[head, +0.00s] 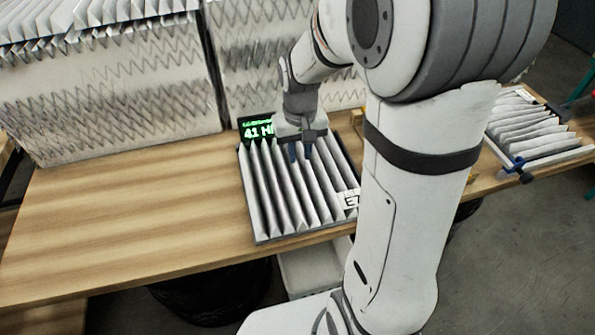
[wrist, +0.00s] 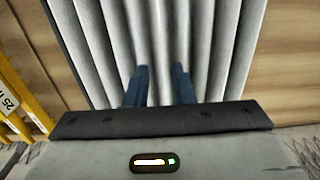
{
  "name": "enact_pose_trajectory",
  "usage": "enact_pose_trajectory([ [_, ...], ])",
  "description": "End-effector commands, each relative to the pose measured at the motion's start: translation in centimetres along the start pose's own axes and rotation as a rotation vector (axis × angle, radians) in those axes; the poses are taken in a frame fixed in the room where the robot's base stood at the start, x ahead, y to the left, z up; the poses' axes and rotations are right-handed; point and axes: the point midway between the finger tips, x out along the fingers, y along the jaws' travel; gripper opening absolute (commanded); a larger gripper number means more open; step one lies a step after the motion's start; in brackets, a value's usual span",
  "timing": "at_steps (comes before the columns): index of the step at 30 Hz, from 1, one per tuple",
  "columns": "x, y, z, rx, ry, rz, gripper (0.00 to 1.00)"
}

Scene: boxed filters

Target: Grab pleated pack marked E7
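A pleated pack (head: 285,195) with white folds in a dark frame lies on the wooden table in the head view. A white label (head: 351,199) at its right front edge shows an "E"; my arm hides the rest of the label. My gripper (head: 301,152) points down over the back middle of this pack. In the wrist view the two blue fingertips of my gripper (wrist: 159,72) are apart, over the pleats (wrist: 205,45), with a pleat between them. I cannot tell whether they touch it.
A second pleated pack (head: 535,130) lies at the right, with a blue clip-like part at its front. A green-lit display (head: 257,130) stands behind the first pack. Large boxed filters (head: 110,95) line the back. The table's left (head: 130,220) is clear. A yellow item (wrist: 12,90) shows in the wrist view.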

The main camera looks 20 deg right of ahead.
Motion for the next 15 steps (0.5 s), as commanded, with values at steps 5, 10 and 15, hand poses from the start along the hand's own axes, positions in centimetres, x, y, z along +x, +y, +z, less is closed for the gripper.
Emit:
enact_pose_trajectory([
  [5,2.4,-0.3,0.7,-0.001,-0.007,0.000,0.22],
  [10,4.6,-0.3,0.7,-0.001,-0.003,0.000,0.22],
  [15,5.0,-0.3,0.6,-0.001,0.000,0.000,0.22],
])
